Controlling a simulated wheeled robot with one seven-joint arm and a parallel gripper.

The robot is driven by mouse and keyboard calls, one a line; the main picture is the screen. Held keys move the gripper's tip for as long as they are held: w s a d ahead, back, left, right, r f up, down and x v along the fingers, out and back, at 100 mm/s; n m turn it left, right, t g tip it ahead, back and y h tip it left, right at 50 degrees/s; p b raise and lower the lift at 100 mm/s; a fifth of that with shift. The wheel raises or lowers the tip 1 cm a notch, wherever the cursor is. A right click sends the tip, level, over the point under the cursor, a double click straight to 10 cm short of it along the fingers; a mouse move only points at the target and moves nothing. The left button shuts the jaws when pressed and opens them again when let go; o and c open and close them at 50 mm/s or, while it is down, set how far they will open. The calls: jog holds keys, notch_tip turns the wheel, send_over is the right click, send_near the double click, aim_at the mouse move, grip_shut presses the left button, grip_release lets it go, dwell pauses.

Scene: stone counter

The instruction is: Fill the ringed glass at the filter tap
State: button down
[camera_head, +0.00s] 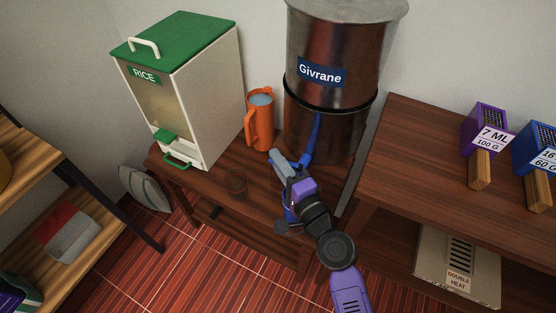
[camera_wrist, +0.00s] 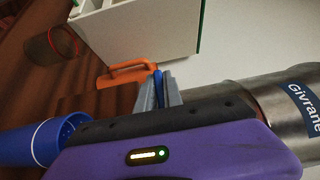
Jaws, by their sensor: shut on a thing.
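The steel Givrane water filter (camera_head: 330,98) stands at the back of the low wooden table; it shows in the wrist view (camera_wrist: 285,100). Its blue tap (camera_head: 314,138) is on the front. My gripper (camera_head: 281,163) is at the tap, its grey fingers (camera_wrist: 158,90) shut on a thin blue piece that looks like the tap's handle. A small dark see-through glass (camera_head: 237,186) stands on the table left of my gripper; the wrist view shows an orange-red ring around it (camera_wrist: 52,48). A blue cup-like thing with a pale band (camera_wrist: 45,142) is below my gripper, partly hidden in the head view.
An orange jug (camera_head: 261,122) stands between the filter and the white rice dispenser (camera_head: 205,95) with its green lid. A right-hand bench (camera_head: 425,150) holds purple and blue boxes with wooden handles. A shelf stands at the left.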

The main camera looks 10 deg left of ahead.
jog(key=shift+f, duration=0.1)
jog(key=shift+f+b, duration=0.15)
jog(key=shift+b, duration=0.4)
jog(key=shift+s+n+g+y+b, duration=0.25)
jog(key=shift+n+g+y+b, duration=0.4)
jog(key=shift+b, duration=0.45)
jog(key=shift+s+n+g+y+b, duration=0.3)
jog(key=shift+n+g+y+b, duration=0.25)
jog(key=shift+g+y+b, duration=0.15)
jog(key=shift+r, duration=0.2)
jog(key=c, duration=1.5)
grip_release()
jog(key=shift+v, duration=3.9)
